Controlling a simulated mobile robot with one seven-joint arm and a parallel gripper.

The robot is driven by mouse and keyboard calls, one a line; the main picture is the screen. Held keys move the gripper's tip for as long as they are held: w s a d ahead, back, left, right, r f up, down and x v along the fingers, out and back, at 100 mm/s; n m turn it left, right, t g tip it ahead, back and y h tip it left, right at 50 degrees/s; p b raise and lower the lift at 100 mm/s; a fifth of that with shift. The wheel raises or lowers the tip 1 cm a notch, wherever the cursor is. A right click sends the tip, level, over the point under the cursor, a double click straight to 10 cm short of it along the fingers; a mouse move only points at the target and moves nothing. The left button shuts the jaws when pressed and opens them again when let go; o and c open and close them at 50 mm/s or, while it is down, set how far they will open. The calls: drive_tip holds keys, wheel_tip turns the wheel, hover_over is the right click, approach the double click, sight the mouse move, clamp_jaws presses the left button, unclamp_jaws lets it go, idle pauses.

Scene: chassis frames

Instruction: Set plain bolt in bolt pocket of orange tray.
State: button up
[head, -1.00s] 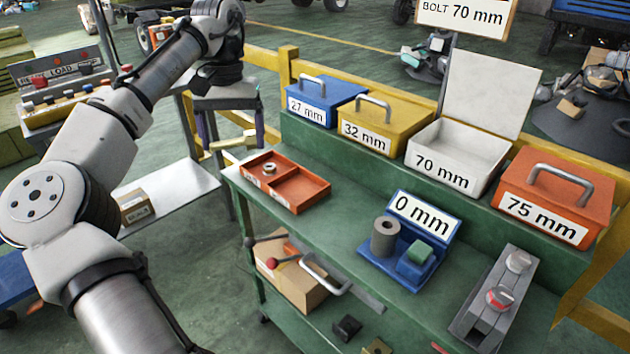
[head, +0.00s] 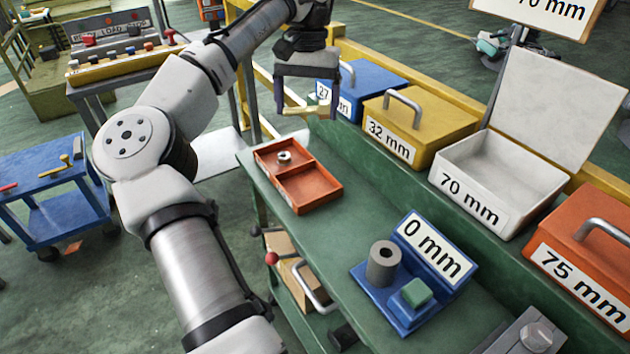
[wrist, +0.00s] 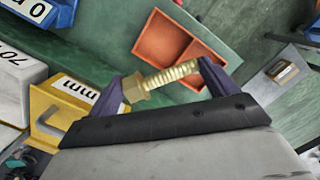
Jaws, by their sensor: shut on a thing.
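The orange tray (head: 318,188) lies on the green bench's left end; it also shows in the wrist view (wrist: 165,40). It has two compartments. A small metal nut (head: 284,156) sits in the far one, and the near one is empty. My gripper (head: 306,108) is above the bench, behind the tray in the head view. In the wrist view my gripper (wrist: 164,84) is shut lengthwise on a brass-coloured bolt (wrist: 168,77), head by the left finger and threaded end by the right. The bolt lies roughly level, clear of the tray.
Blue (head: 368,88), yellow (head: 430,118) and orange (head: 590,250) lidded boxes and an open white box (head: 500,180) line the bench's back. A blue stand (head: 375,290) marked 0 mm holds a grey cylinder (head: 383,263) and a green block (head: 416,292). Bare bench lies right of the tray.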

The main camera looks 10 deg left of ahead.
sight(307, 190)
wheel_tip(307, 190, down, 19)
drive_tip(key=shift+p, duration=0.75)
drive_tip(key=o, duration=0.8)
drive_tip(key=shift+f, duration=0.15)
drive_tip(key=shift+o, duration=0.7)
wheel_tip(307, 190, up, 12)
drive_tip(key=w+b, duration=0.1)
drive_tip(key=shift+w, duration=0.15)
